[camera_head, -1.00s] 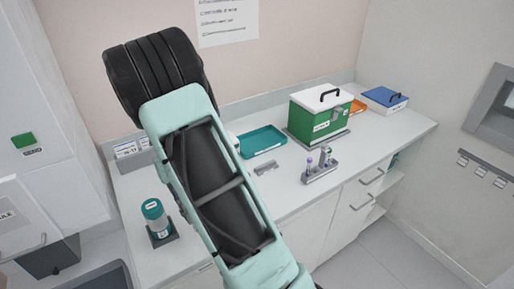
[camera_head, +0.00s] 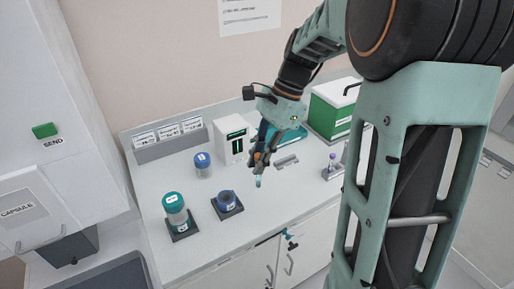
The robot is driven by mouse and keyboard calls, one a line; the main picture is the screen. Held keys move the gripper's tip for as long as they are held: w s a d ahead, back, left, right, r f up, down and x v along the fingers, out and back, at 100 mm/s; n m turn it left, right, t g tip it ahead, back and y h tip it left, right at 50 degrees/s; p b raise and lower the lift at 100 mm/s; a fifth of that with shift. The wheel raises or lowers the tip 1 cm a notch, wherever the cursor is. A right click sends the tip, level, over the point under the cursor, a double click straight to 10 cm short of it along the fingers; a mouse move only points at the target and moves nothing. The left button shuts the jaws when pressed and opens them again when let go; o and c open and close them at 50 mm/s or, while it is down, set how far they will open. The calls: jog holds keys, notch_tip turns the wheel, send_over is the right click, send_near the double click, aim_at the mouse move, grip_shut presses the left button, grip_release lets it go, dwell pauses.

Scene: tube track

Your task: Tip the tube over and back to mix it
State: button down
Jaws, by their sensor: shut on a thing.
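My gripper (camera_head: 260,160) hangs over the middle of the counter, fingers pointing down, shut on a small tube. My arm covers part of the view right of the rack.
A teal-lidded canister (camera_head: 175,205), an open blue-rimmed holder (camera_head: 227,202) and a blue-lidded jar (camera_head: 203,163) stand left of the gripper. A white device (camera_head: 231,140) stands behind it. A green box (camera_head: 328,112) is behind right. The counter front (camera_head: 235,240) is clear.

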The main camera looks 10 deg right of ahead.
notch_tip(320, 180, up, 6)
jog(key=s+m+t, duration=0.2)
jog(key=m+t, duration=0.1)
jog(key=m, duration=0.4)
jog(key=shift+s+a+m, duration=0.25)
jog(key=shift+a+m, duration=0.15)
jog(key=shift+a, duration=0.05)
